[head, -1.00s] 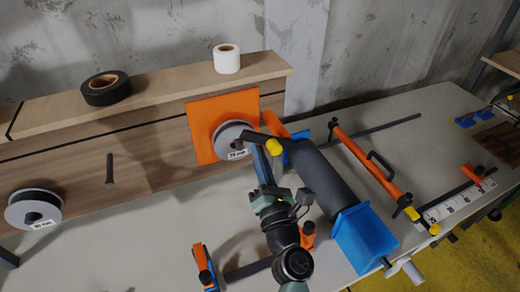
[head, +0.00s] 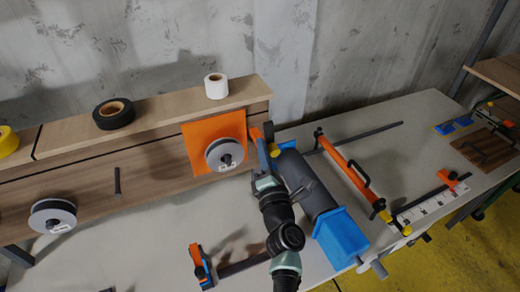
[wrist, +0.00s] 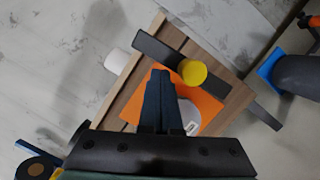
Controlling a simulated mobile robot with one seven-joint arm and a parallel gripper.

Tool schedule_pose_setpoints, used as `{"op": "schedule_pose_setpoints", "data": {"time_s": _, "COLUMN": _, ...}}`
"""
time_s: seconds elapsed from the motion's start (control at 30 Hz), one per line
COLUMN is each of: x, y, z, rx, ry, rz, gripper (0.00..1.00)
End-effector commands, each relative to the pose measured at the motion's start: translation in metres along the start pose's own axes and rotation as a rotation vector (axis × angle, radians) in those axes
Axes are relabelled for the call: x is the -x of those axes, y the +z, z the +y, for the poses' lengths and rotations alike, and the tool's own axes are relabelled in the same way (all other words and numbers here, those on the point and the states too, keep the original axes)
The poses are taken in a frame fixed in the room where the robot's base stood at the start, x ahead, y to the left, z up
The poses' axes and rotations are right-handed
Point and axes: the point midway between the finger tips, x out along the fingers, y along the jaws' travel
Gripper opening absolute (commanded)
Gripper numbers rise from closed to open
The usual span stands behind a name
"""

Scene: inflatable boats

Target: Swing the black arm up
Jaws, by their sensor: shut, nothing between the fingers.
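The black arm (wrist: 230,94) is a flat bar with a yellow knob (wrist: 192,72); it crosses the wrist view at a slant. My gripper also shows in the head view (head: 262,148), right of the spool (head: 225,154) on the orange plate (head: 200,134).
A grey cylinder (head: 306,185) with a blue end box (head: 340,238) lies close right of my arm. An orange bar clamp (head: 350,172) lies beyond it. Tape rolls (head: 114,113) (head: 216,86) stand on the wooden ledge (head: 165,105). The bench's left front is mostly clear.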

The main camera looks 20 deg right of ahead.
Motion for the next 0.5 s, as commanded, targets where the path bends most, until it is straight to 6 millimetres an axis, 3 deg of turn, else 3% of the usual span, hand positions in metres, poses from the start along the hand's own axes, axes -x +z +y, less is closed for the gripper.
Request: {"op": "schedule_pose_setpoints", "data": {"time_s": 0.5, "x": -0.0023, "y": 0.0082, "z": 0.0017, "rx": 0.001, "ry": 0.001, "rz": 0.001, "gripper": 0.0}}
